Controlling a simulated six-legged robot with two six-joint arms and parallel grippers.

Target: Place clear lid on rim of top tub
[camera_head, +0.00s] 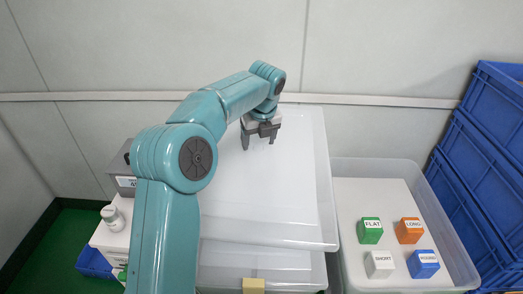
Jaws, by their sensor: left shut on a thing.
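The clear lid (290,195) is a large, flat, see-through sheet with a pale rim, in the middle of the head view. It lies over a translucent tub (308,272), whose front shows below the lid's near edge. I cannot tell whether the lid touches the tub's rim all round. My left gripper (260,142) points down at the lid's far part and is shut on the lid; the exact grip point is hard to see. My left arm covers the lid's left side. My right gripper is not in view.
A clear bin (400,168) on the right holds green (370,231), orange (409,231), white (380,264) and blue (423,264) labelled blocks. Blue crates (480,150) stand stacked at far right. A yellow piece (253,286) is at the front. A grey box (122,168) and white bottle (112,217) stand left.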

